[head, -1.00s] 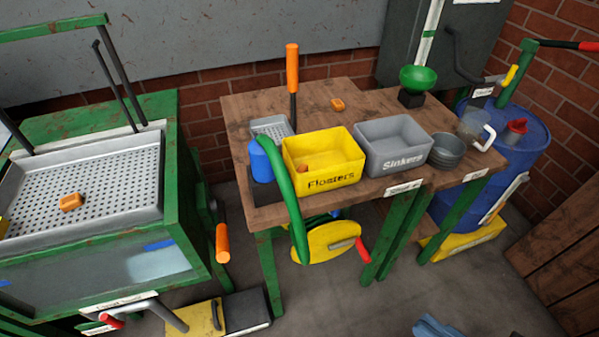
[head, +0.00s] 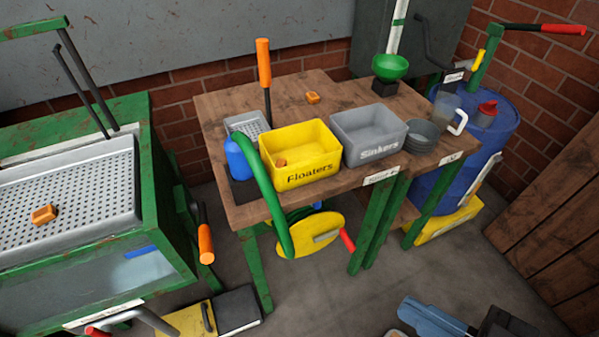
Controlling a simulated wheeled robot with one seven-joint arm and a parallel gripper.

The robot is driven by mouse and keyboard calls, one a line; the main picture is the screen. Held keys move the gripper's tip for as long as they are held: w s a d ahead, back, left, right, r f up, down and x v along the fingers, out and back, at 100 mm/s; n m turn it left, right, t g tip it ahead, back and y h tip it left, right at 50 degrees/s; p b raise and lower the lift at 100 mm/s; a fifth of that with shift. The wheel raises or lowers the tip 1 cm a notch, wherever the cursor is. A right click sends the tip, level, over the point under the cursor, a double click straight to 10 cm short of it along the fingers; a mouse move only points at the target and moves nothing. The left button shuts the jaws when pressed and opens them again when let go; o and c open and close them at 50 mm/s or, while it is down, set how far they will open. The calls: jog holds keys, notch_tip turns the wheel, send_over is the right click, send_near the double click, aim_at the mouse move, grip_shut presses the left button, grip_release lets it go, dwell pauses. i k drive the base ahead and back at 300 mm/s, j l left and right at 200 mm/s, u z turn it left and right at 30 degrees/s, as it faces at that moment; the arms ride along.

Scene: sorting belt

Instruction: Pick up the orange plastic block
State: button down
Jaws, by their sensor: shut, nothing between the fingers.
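Several views of orange blocks stand in the head view, at three places. One orange block (head: 44,215) lies on the perforated metal tray (head: 85,170) of the green machine at left. A second orange block (head: 312,98) lies on the wooden table (head: 220,112) behind the bins. The picture does not show which is plastic. Blue and black parts of my arm show at the bottom right, well away from all the blocks. My gripper's fingers are not visible.
The grey Sinkers bin (head: 372,137) stands right of the yellow bin. A green funnel (head: 389,67), grey bowls (head: 422,135) and a clear jug (head: 446,110) are nearby. An orange-handled lever (head: 264,65) rises behind the bins. A blue barrel (head: 460,160) stands right.

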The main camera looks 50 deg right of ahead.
aim_at(40, 216)
jog(key=z, duration=0.4)
jog(key=l+u, duration=0.1)
jog(key=l, duration=0.2)
jog(key=i+j, duration=0.1)
jog(key=j, duration=0.25)
jog(key=i+j, duration=0.1)
jog(key=j, duration=0.3)
jog(key=i+j, duration=0.1)
jog(key=j, duration=0.25)
jog(key=i+j, duration=0.15)
jog(key=j, duration=0.2)
jog(key=i+j+u, duration=0.1)
jog(key=j, duration=0.3)
jog(key=i+j, duration=0.1)
jog(key=j, duration=0.25)
jog(key=i+j, duration=0.3)
jog(key=i, duration=0.25)
